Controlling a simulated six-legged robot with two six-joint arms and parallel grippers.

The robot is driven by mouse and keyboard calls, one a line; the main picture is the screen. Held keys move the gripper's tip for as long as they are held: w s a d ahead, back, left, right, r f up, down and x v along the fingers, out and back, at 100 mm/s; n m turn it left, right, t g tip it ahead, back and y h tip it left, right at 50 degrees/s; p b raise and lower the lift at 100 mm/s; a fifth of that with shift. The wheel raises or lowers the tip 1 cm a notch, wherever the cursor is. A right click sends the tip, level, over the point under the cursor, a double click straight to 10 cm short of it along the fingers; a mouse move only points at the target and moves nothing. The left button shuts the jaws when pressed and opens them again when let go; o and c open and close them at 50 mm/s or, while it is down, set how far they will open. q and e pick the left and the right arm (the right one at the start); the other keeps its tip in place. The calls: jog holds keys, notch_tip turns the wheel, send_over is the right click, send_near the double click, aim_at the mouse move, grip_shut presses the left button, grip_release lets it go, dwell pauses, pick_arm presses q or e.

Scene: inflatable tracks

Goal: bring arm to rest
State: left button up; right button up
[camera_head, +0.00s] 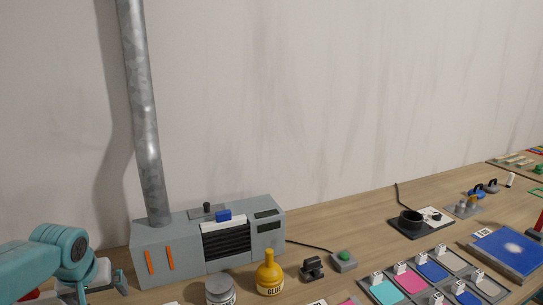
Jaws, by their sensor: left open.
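My left arm, teal, comes in at the lower left. Its gripper (102,288) is low in front of the left end of a grey machine (190,265), cut off by the picture's bottom edge. The gripper is open, and I see nothing held between its fingers. My right gripper does not show clearly in this view.
A metal duct (146,120) rises from the machine along the wall. A yellow glue bottle (269,275), a grey tin (220,290), and a green button box (344,260) stand nearby. Bare wood lies between.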

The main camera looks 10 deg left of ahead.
pick_arm(q)
notch_tip(320, 180, up, 5)
jog(key=p, duration=0.4)
jog(key=shift+r, duration=0.15)
